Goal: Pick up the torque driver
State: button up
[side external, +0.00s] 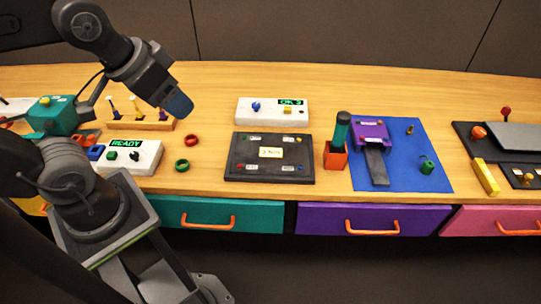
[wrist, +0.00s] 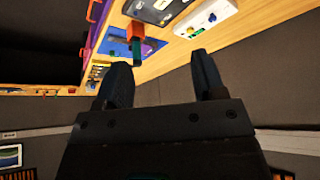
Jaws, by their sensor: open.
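The torque driver (side external: 341,129), seen as a dark green upright handle, stands in an orange block holder (side external: 335,156) at the left edge of the blue mat. Its lower end is hidden in the holder. In the wrist view, the green driver (wrist: 137,50) and orange holder (wrist: 136,29) are small, beyond the fingers near the top. My gripper (side external: 178,105) is raised above the table at the left, well apart from the driver. In the wrist view, its two dark fingers (wrist: 160,70) are spread with nothing between them.
A black panel (side external: 270,178) and a white panel (side external: 272,118) lie between my gripper and the holder. A purple device (side external: 369,131) stands on the blue mat (side external: 415,175) just right of the driver. Green and red rings (side external: 191,140) lie below my gripper.

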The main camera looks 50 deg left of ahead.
aim_at(349, 121)
jog(key=w+d+f+m+t, duration=0.1)
jog(key=w+f+t, duration=0.2)
jog(key=w, duration=0.6)
jog(key=w+d+f+m+t, duration=0.1)
jog(key=w+f+t, duration=0.15)
jog(key=w, duration=0.65)
jog(key=w+d+f+m+t+h, duration=0.1)
jog(key=w+d+f+t+h, duration=0.2)
jog(key=f, duration=0.3)
jog(key=w+d+f+m+t+h, duration=0.1)
jog(key=w+d+f+t+h, duration=0.1)
jog(key=d+f+t+h, duration=0.3)
jog(key=shift+w+d+f+g+y, duration=0.1)
jog(key=shift+w+d+g+y, duration=0.4)
jog(key=shift+w, duration=1.7)
jog(key=shift+w+d+f+g+y, duration=0.2)
jog(key=shift+w+d, duration=0.55)
jog(key=shift+w, duration=1.4)
jog(key=shift+w+d+r+g+y, duration=0.1)
jog(key=shift+w+d+g+y, duration=0.45)
jog(key=shift+w, duration=1.65)
jog(key=shift+d, duration=0.1)
